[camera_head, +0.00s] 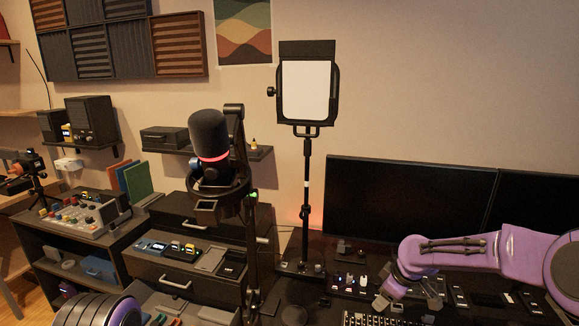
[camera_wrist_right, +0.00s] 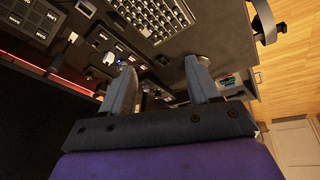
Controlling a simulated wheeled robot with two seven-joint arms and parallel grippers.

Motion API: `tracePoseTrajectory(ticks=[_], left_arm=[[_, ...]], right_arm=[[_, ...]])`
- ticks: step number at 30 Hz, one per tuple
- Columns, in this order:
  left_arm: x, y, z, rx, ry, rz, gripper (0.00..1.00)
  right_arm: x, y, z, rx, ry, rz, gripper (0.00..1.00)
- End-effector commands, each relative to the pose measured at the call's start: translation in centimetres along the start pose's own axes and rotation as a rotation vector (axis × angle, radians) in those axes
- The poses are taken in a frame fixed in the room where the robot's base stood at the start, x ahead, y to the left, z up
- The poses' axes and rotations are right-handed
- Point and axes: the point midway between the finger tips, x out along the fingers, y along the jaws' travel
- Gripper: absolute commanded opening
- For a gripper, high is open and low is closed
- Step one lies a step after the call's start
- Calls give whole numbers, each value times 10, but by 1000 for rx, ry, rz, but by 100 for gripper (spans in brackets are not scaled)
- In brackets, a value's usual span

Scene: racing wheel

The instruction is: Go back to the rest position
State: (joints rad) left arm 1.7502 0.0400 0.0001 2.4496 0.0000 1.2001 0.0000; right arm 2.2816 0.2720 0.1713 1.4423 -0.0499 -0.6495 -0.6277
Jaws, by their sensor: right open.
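My right arm comes in from the right in the head view, over the desk (camera_head: 328,316). Its gripper (camera_head: 382,302) points down near the keyboard (camera_head: 372,319) and is small there. In the right wrist view the two grey fingers (camera_wrist_right: 160,85) stand apart with nothing between them, so the gripper is open and empty. The keyboard also shows in that view (camera_wrist_right: 150,18), beyond the fingers. I cannot tell how high the gripper is above the desk. My left gripper does not show.
A monitor (camera_head: 405,200) stands behind my right arm. A light panel (camera_head: 306,90) on a stand and a microphone (camera_head: 208,135) on an arm rise left of it. Small devices crowd the desk. A drawer unit (camera_head: 175,270) and a mixer (camera_head: 85,214) are at left.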

Motion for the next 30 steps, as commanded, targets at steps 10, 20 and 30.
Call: tracePoseTrajectory(ticks=[10, 20, 30], left_arm=[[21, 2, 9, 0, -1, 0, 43], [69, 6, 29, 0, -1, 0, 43], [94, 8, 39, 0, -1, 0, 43]], right_arm=[[102, -68, 52, 719, 237, 126, 61], [164, -219, 294, 1370, 182, 435, 61], [167, -306, 398, 1321, -94, 462, 61]])
